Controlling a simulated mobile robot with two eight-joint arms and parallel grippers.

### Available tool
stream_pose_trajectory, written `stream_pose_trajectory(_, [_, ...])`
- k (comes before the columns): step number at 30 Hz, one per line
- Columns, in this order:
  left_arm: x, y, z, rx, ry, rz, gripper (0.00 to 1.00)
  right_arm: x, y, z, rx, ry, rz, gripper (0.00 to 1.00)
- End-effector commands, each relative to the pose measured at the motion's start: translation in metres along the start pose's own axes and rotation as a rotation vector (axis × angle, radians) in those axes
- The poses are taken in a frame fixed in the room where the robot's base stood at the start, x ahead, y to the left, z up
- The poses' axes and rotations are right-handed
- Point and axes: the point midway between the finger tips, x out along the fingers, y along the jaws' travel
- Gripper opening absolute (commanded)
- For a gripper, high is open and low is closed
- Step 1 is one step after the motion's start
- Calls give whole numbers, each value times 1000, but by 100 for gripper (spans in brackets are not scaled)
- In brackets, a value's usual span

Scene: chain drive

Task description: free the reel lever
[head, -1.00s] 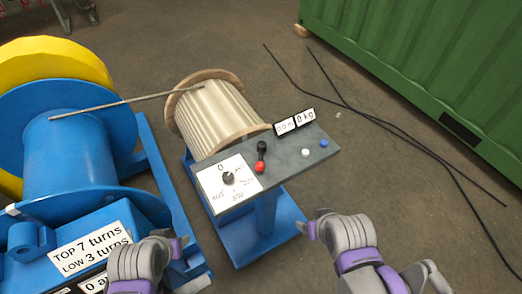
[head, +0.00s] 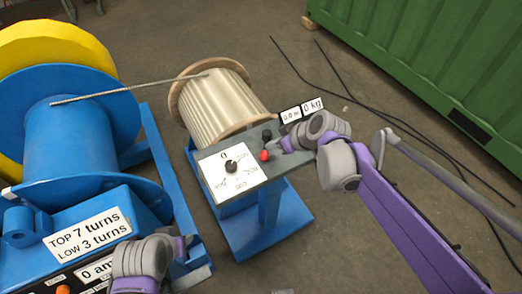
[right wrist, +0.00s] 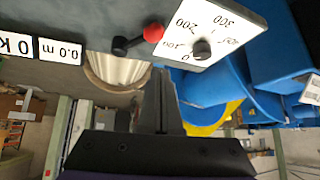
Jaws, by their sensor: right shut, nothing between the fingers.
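The lever, a black pivot with a red knob (head: 264,155), stands on the grey control panel (head: 229,199) in front of the cable reel (head: 217,100). It also shows in the right wrist view (right wrist: 153,31), the red knob beside the white dial plate. My right gripper (head: 283,143) is at the panel just right of the lever in the head view. In the right wrist view its fingers (right wrist: 158,100) are shut and empty, with the lever beyond the tips; I cannot tell whether they touch it. My left gripper (head: 188,243) is low in the head view, its fingers unclear.
The dial (head: 231,166) sits left of the lever. Small displays (head: 301,110) stand at the panel's far right edge. A green container (head: 430,60) stands behind right.

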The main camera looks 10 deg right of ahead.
Motion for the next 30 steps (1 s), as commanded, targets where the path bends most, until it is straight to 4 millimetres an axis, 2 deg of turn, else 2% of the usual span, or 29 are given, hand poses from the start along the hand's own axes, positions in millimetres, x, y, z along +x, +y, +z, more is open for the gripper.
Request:
stream_pose_trajectory(1, [2,0,2,0,-1,0,50,9,5,-6,-23,15,-11,0])
stream_pose_trajectory(6, [4,0,3,0,-2,0,50,22,12,-19,-74,49,-30,0])
stream_pose_trajectory(20, [5,0,3,0,-2,0,50,26,13,-21,-84,54,-32,0])
stream_pose_trajectory(25, [6,0,5,0,-3,0,50,47,12,-22,-84,54,-33,0])
stream_pose_trajectory(30, [9,0,6,0,-4,0,50,83,10,-24,-85,54,-34,0])
